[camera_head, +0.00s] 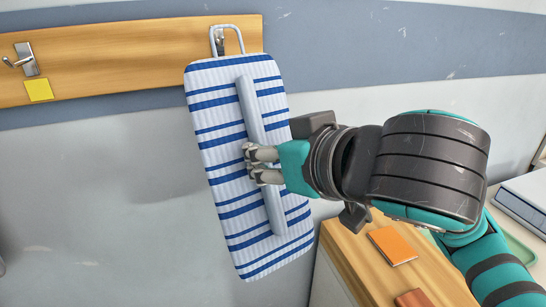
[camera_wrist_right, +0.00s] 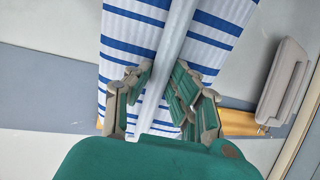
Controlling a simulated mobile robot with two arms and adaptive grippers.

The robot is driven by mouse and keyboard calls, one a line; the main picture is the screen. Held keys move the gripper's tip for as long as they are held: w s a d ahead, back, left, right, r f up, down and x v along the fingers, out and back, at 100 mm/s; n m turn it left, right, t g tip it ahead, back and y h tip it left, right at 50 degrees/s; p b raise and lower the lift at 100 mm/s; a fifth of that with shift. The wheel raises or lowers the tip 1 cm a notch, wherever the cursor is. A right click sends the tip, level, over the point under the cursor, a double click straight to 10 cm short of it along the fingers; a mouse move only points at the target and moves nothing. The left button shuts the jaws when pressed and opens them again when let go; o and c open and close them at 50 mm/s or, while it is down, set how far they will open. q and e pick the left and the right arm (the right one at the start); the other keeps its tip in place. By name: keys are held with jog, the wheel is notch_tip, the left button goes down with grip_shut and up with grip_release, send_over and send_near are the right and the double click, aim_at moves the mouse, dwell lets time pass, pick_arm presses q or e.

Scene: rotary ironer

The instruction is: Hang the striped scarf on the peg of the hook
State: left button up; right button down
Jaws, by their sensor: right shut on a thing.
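The striped scarf (camera_head: 222,120), white with blue bands, hangs as a flat, slightly tilted panel with a long raised grey-blue ridge (camera_head: 250,110) down its middle. A pale loop (camera_head: 241,38) stands at its top edge. A metal hook (camera_head: 218,40) on the wooden board is behind that loop; I cannot tell whether the loop is around its peg. My right gripper (camera_head: 264,163) is shut on the ridge near the scarf's middle. The right wrist view shows the fingers (camera_wrist_right: 160,95) on either side of the ridge on the scarf (camera_wrist_right: 130,40). My left gripper is out of view.
The wooden board (camera_head: 130,52) runs along the wall. A second hook (camera_head: 26,60) is at its left, above a yellow note (camera_head: 38,90). At lower right, a wooden top (camera_head: 350,255) bears an orange notebook (camera_head: 392,246) and a brown item (camera_head: 412,299).

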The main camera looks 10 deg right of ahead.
jog(key=shift+w+a+f, duration=0.1)
jog(key=shift+w+a, duration=0.1)
jog(key=shift+w, duration=0.8)
jog(key=shift+w+a, duration=0.15)
jog(key=shift+w, duration=0.6)
jog(key=shift+w+f+b, duration=0.6)
jog(key=shift+f+b, duration=0.1)
jog(key=shift+b, duration=0.25)
pick_arm(q)
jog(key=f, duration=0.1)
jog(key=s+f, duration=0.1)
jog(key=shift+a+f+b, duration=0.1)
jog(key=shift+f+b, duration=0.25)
jog(key=shift+b, duration=0.05)
pick_arm(e)
jog(key=shift+a+f, duration=0.1)
jog(key=shift+f, duration=0.05)
jog(key=shift+w, duration=0.1)
